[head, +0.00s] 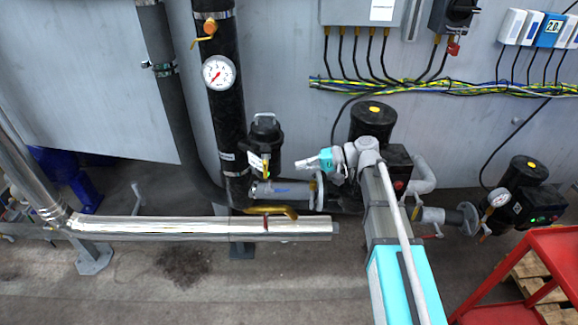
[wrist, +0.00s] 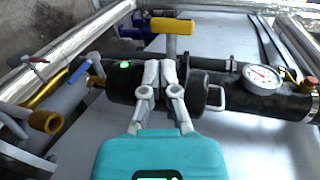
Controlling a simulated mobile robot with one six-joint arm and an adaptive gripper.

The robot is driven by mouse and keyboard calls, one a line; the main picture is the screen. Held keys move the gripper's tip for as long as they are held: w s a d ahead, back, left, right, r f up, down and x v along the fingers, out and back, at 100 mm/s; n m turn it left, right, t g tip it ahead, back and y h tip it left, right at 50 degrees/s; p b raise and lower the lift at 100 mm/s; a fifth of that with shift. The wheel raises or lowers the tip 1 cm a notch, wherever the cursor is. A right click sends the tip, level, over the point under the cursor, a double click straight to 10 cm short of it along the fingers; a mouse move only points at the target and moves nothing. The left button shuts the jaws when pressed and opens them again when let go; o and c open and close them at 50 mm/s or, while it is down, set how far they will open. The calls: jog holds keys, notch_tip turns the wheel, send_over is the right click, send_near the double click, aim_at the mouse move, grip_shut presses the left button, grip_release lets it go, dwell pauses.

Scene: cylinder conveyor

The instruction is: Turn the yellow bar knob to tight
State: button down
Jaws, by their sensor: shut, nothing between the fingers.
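The yellow bar knob (wrist: 172,26) sits on a grey stem in the upper middle of the wrist view, its bar lying roughly across the picture. My gripper (wrist: 160,62) is shut and empty. Its fingertips appear just below the bar in the wrist view, overlapping the foot of the stem, with no grip on it. In the head view my gripper (head: 304,163) points left towards the knob, a short gap to its right. Any tight marking is not readable.
A shiny metal pipe (head: 190,228) runs below. A red cart (head: 545,245) stands at right.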

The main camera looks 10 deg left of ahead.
jog(key=p+v, duration=0.1)
jog(key=v, duration=0.5)
jog(key=shift+d, duration=0.15)
dwell(0.4)
jog(key=s+d+f+m+t+h, duration=0.25)
jog(key=s+d+f+h, duration=0.5)
jog(key=d+f, duration=0.4)
jog(key=s+d+f+t+h+p, duration=0.1)
jog(key=s+d+h, duration=0.25)
jog(key=d, duration=0.25)
jog(key=s+d+t+h, duration=0.1)
jog(key=s+d+h, duration=0.1)
jog(key=d+h, duration=0.35)
notch_tip(320, 180, up, 11)
jog(key=d+y+p, duration=0.1)
jog(key=y+p, duration=0.1)
jog(key=p, duration=0.9)
jog(key=shift+m+p, duration=0.3)
jog(key=shift+m, duration=0.05)
